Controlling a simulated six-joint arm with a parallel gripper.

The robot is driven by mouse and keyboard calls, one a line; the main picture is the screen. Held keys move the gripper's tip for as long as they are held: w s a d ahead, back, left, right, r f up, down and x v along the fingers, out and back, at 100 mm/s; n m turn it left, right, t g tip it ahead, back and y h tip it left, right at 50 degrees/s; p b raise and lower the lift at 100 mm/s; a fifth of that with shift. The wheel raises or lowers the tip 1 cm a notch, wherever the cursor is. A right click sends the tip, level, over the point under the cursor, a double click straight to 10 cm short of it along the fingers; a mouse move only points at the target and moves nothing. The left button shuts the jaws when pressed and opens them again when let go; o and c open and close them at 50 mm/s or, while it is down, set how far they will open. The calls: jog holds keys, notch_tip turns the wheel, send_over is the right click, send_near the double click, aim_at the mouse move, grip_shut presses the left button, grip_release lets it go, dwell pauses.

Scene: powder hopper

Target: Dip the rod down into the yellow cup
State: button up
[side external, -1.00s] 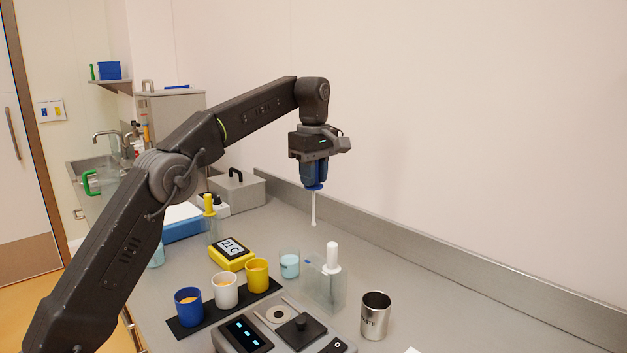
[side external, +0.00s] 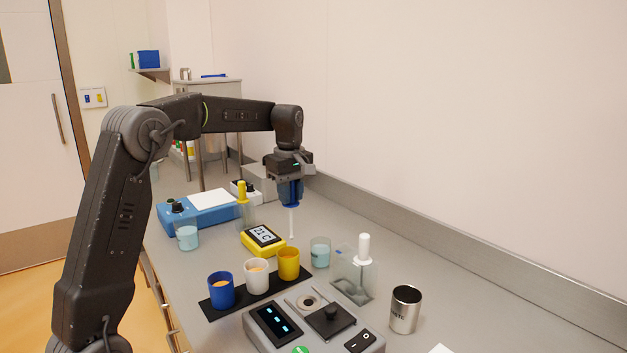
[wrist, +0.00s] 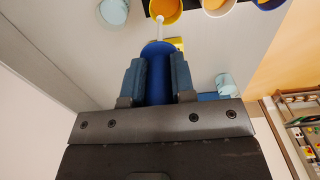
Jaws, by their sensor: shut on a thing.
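My gripper (side external: 290,192) is shut on the blue handle of a rod and holds it upright in the air. The rod's white shaft (side external: 292,224) points down, with its tip above and behind the yellow cup (side external: 289,263) in the side view. The yellow cup stands at the right end of a black mat (side external: 213,309) and holds orange contents. In the wrist view the rod's blue handle (wrist: 157,75) sits between the jaws, and the white shaft reaches toward the yellow cup (wrist: 166,12) at the top edge.
A white cup (side external: 256,276) and a blue cup (side external: 221,291) stand left of the yellow one. A yellow timer (side external: 263,240) is behind, a glass beaker (side external: 320,252) right. A scale (side external: 310,330), steel cup (side external: 405,310) and clear stand (side external: 352,275) are nearer.

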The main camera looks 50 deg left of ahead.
jog(key=shift+s+a+f, duration=0.25)
jog(key=shift+s+f, duration=0.2)
notch_tip(320, 180, down, 8)
dwell(0.3)
dwell(1.1)
notch_tip(320, 180, up, 8)
jog(key=shift+r, duration=0.15)
dwell(0.4)
